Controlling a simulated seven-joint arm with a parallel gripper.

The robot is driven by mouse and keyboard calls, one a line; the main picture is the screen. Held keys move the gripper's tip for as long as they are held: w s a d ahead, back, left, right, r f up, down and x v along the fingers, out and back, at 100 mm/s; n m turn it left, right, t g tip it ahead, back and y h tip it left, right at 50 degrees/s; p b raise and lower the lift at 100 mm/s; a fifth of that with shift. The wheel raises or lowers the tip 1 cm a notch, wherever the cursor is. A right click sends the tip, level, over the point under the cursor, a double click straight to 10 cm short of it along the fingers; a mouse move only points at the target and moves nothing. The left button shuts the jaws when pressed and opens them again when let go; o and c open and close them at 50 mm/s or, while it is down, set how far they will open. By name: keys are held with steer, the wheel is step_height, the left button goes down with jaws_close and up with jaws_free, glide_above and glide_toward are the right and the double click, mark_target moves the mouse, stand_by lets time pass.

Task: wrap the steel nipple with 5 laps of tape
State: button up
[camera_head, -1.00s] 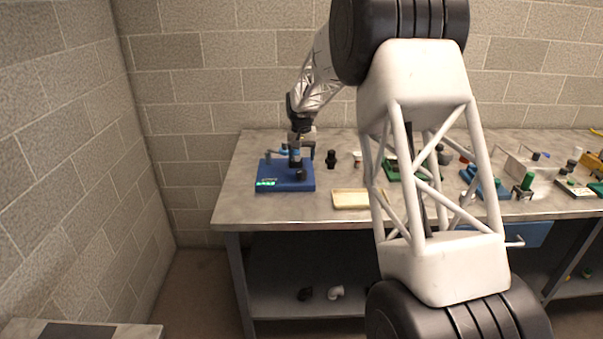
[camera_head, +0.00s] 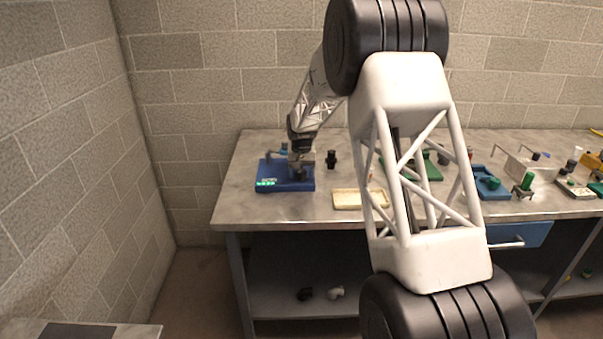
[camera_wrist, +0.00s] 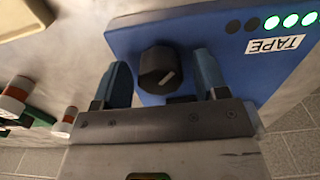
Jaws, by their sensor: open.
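The blue tape station (camera_head: 270,172) stands at the left end of the bench. In the wrist view its blue board (camera_wrist: 240,65) carries a TAPE label, three lit green lights and two dark ones. A black knob (camera_wrist: 160,70) with a pale pointer mark sits on it. My gripper (camera_wrist: 162,75) is open, with a blue finger on either side of the knob and a visible gap to each. In the head view my gripper (camera_head: 301,172) is low over the station and hides the knob. I cannot make out the steel nipple or the tape.
A shallow cream tray (camera_head: 346,206) lies right of the station, with a small black fitting (camera_head: 331,159) behind it. Green and blue (camera_head: 490,184) fixtures stand further right. My arm hides part of the bench. The bench front left of the tray is clear.

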steer(key=c, duration=0.9)
steer(key=shift+c, duration=0.2)
steer(key=shift+m, duration=2.3)
steer(key=o, duration=0.9)
steer(key=shift+o, duration=0.2)
steer(key=shift+r, duration=0.1)
